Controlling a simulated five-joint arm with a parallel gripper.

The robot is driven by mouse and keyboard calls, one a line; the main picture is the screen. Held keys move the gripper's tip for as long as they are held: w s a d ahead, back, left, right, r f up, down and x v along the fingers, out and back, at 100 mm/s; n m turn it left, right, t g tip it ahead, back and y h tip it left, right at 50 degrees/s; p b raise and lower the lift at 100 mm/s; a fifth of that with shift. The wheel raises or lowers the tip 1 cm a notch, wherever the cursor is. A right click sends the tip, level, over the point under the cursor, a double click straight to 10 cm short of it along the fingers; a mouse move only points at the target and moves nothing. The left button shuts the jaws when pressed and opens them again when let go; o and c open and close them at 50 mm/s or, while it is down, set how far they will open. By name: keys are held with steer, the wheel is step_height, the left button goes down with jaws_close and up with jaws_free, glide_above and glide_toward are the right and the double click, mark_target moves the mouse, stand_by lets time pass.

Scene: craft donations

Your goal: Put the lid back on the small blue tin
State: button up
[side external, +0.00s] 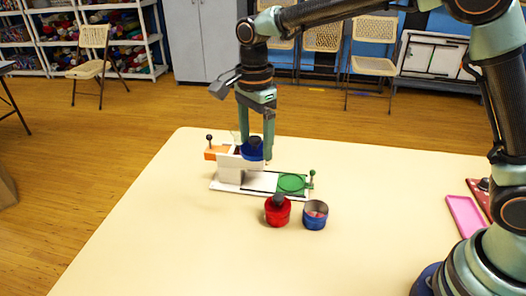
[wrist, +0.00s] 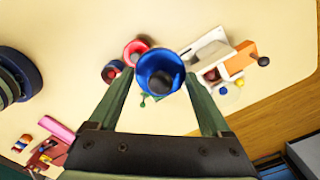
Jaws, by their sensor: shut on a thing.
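My gripper (side external: 256,150) is shut on a round blue lid (side external: 252,154) with a black knob, and holds it above the white rail box at the back of the table. In the wrist view the lid (wrist: 155,62) sits between the two fingertips (wrist: 165,84), its knob facing the camera. The small blue tin (side external: 315,221) stands open and upright on the table, to the right of and nearer the camera than my gripper, with something pinkish inside. In the wrist view the tin (wrist: 112,71) is left of the lid, partly behind a finger.
A red tin (side external: 278,216) with a dark knob stands close left of the blue tin. A pink tray (side external: 465,217) lies right. The front table is clear.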

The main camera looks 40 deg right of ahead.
steer(key=s+d+f+m, duration=0.5)
steer(key=s+d+f, duration=0.2)
steer(key=s+d, duration=0.35)
steer(key=shift+s+a+f, duration=0.1)
steer(key=shift+a+f, duration=0.05)
steer(key=shift+f, duration=0.85)
steer(key=shift+s+a+f, duration=0.1)
steer(key=shift+a+f, duration=0.05)
steer(key=shift+f, duration=0.9)
steer(key=shift+a+f, duration=0.15)
steer(key=shift+f, duration=0.85)
steer(key=shift+f, duration=0.15)
steer(key=o, duration=1.1)
steer(key=shift+o, duration=0.2)
step_height(320, 180, up, 7)
